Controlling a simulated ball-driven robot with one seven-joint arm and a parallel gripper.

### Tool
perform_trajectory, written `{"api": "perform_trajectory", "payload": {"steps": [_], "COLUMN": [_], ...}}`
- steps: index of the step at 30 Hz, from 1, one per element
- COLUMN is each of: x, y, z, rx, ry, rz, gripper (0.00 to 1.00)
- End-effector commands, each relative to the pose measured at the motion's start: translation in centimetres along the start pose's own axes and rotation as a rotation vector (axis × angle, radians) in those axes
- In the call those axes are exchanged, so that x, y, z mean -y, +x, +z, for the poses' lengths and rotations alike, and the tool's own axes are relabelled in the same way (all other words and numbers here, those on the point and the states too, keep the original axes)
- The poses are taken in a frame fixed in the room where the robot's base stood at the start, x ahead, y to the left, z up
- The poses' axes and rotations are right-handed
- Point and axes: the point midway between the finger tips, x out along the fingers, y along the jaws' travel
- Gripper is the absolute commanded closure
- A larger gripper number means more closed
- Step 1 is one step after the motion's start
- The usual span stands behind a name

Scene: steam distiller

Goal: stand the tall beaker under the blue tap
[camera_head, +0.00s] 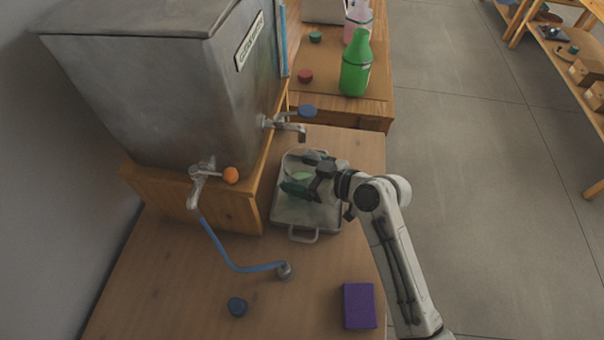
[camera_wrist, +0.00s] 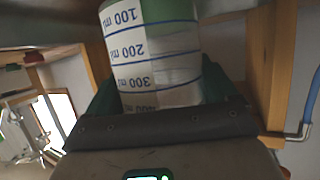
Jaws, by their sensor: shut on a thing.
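The tall beaker (camera_wrist: 155,55) is clear with a white band, blue lines and ml marks, and shows green at the top of the wrist view. My gripper (camera_head: 304,175) is shut on it, with dark green fingers on both sides. In the head view only a small pale green part of the beaker (camera_head: 302,176) shows between the fingers. The blue tap (camera_head: 307,110) sticks out from the steel tank's right side, with its spout (camera_head: 302,133) behind my gripper. The beaker is over or in front of the metal tray; its exact height is unclear.
The metal tray (camera_head: 292,217) lies below my gripper beside the tank's wooden stand (camera_head: 225,208). The orange-knobbed tap (camera_head: 231,175) has a blue hose (camera_head: 225,255). A purple block (camera_head: 359,305) and dark cap (camera_head: 237,306) lie in front. A green bottle (camera_head: 356,70) stands behind.

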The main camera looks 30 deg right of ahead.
Motion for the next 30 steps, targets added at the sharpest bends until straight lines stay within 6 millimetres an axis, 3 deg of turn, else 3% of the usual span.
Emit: {"api": "perform_trajectory", "payload": {"steps": [15, 16, 20, 30], "x": [0.00, 0.01, 0.01, 0.00], "y": [0.50, 0.50, 0.46, 0.16], "z": [1.18, 1.24, 1.14, 0.90], "rx": [-0.002, -0.001, -0.001, -0.001], "ry": [0.000, 0.000, 0.000, 0.000], "rz": [0.000, 0.000, 0.000, 0.001], "gripper": [0.59, 0.13, 0.01, 0.00]}}
